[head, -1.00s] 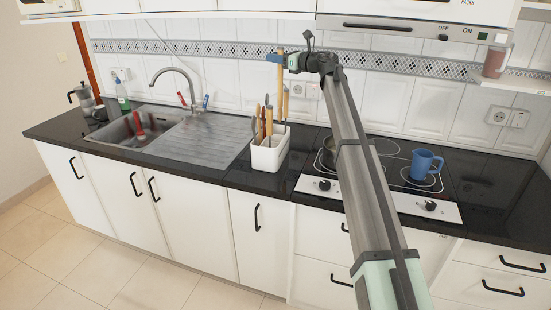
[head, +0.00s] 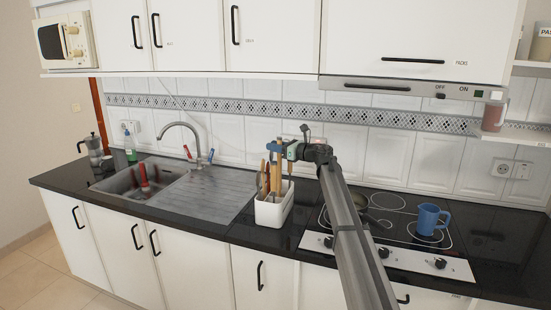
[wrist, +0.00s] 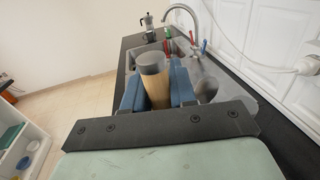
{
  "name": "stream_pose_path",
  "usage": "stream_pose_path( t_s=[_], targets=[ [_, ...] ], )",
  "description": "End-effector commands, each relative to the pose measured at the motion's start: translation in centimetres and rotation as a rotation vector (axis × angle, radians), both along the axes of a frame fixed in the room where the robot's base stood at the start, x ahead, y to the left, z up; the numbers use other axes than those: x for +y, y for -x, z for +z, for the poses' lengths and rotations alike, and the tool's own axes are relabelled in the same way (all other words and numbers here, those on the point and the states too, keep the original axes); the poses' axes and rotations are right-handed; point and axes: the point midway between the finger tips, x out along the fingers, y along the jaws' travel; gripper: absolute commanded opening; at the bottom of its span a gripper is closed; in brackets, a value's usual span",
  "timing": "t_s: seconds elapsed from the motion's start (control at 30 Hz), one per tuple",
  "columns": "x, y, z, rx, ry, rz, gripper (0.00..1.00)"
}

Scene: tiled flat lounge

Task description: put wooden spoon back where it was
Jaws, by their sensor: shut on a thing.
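My gripper (head: 275,148) has blue fingers shut on the wooden spoon (head: 279,165), which hangs upright over the white utensil holder (head: 271,213). The spoon's lower part is among or behind the other utensils, and I cannot tell whether its end is inside the holder. In the wrist view, a tan wooden piece with a grey end (wrist: 157,88) sits between the blue fingers (wrist: 158,92). The holder stands on the black counter between the sink and the hob, with several wooden-handled utensils (head: 265,180) in it.
The steel sink (head: 206,188) with red-handled things is left of the holder. The hob (head: 395,215) is to the right, with a dark pan and a blue mug (head: 431,219). The tiled wall is close behind, and cabinets (head: 280,35) hang above.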

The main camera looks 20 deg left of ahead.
Motion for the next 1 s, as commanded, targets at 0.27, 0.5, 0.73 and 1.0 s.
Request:
stream_pose_path(
  t_s=[0.27, 0.5, 0.73, 1.0],
  targets=[
    [0.0, 0.0, -1.5, 0.000, 0.000, -0.001, 0.04],
    [0.0, 0.0, -4.2, 0.001, 0.000, -0.001, 0.04],
    [0.0, 0.0, -4.3, -0.001, -0.001, -0.001, 0.04],
    [0.0, 0.0, -4.6, -0.001, 0.000, 0.000, 0.34]
  ],
)
